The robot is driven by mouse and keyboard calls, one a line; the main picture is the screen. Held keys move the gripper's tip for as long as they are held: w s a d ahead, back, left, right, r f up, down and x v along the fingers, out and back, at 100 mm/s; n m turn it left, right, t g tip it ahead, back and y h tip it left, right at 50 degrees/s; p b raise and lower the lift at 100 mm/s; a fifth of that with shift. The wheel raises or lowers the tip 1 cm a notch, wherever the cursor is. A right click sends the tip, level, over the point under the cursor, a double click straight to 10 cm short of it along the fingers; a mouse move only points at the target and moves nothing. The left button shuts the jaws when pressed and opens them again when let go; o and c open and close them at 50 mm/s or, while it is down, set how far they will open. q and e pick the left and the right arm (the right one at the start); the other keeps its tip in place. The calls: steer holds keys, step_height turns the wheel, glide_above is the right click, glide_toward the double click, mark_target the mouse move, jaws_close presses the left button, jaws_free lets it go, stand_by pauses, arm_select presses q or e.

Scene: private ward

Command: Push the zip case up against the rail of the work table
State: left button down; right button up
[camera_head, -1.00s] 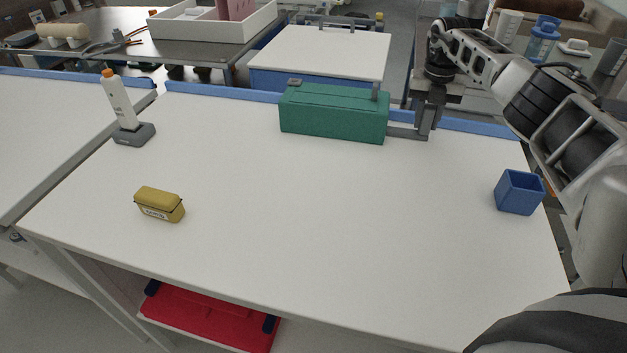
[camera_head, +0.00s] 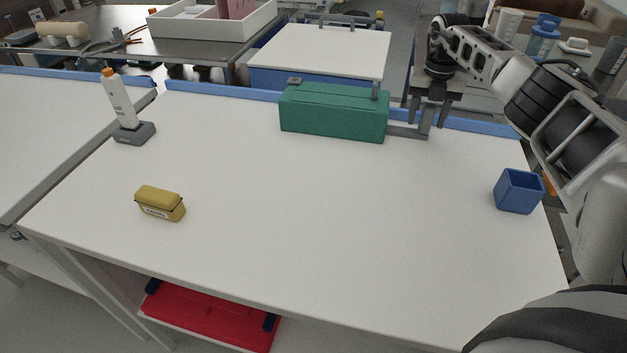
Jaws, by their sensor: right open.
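The zip case seems to be the long green case (camera_head: 333,112) at the far side of the work table (camera_head: 300,215). It sits on its base, close in front of the table's blue rail (camera_head: 225,93), which runs along the far edge. Whether its back touches the rail is hidden. My right gripper (camera_head: 428,125) points down just right of the case, near the far edge, open and with nothing between its fingers. A grey bar (camera_head: 405,132) lies between the case's right end and this gripper. My left gripper is not in view.
A white bottle (camera_head: 119,98) on a grey base stands far left. A yellow labelled block (camera_head: 159,203) lies front left. A blue open box (camera_head: 519,191) stands near the right edge under my right arm. The middle of the table is clear.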

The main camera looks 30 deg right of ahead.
step_height(320, 180, up, 16)
steer(key=p, duration=0.1)
steer(key=shift+f, duration=0.25)
